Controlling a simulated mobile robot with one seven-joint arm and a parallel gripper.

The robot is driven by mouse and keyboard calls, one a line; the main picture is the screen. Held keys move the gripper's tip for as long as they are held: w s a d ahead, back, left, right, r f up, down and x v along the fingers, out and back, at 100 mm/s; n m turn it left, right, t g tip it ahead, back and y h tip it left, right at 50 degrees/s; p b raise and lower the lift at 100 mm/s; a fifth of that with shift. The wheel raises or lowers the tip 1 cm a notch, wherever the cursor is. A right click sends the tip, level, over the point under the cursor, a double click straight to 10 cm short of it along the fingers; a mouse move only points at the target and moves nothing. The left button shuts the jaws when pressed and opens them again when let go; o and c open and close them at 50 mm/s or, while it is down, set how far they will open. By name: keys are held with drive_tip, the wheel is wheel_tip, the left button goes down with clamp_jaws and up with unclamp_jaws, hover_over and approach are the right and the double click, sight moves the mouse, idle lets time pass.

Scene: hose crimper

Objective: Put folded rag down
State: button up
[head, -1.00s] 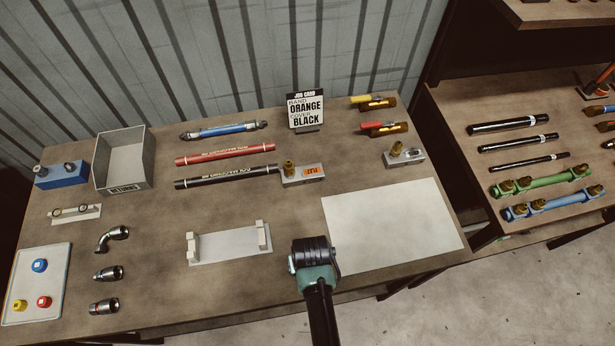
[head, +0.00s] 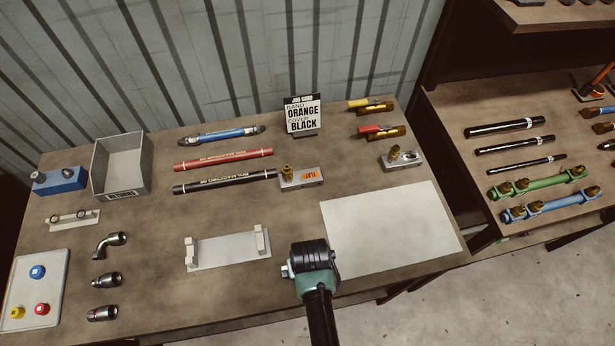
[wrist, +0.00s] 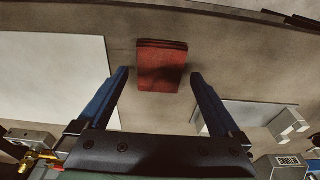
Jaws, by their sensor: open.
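The folded rag (wrist: 162,66) is a dark red, flat square in the wrist view. It lies on the brown bench top, between the white sheet and the pale cradle. My gripper (wrist: 159,74) is open, with one blue finger on each side of the rag and a visible gap on both sides. In the head view my gripper (head: 312,262) is over the front part of the bench, and my arm end hides the rag there.
The white sheet (head: 392,228) lies to the right and the pale cradle (head: 228,250) stands to the left. Metal fittings (head: 107,280) and a grey bin (head: 122,165) are further left. Hoses (head: 225,180) and a job card (head: 302,115) are behind. Bare bench (head: 245,295) shows in front of the cradle.

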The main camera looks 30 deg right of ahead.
wheel_tip(320, 180, up, 11)
drive_tip(key=s, duration=0.1)
drive_tip(key=shift+s+a+f, duration=0.15)
drive_tip(key=shift+s+a, duration=0.1)
drive_tip(key=shift+s, duration=0.1)
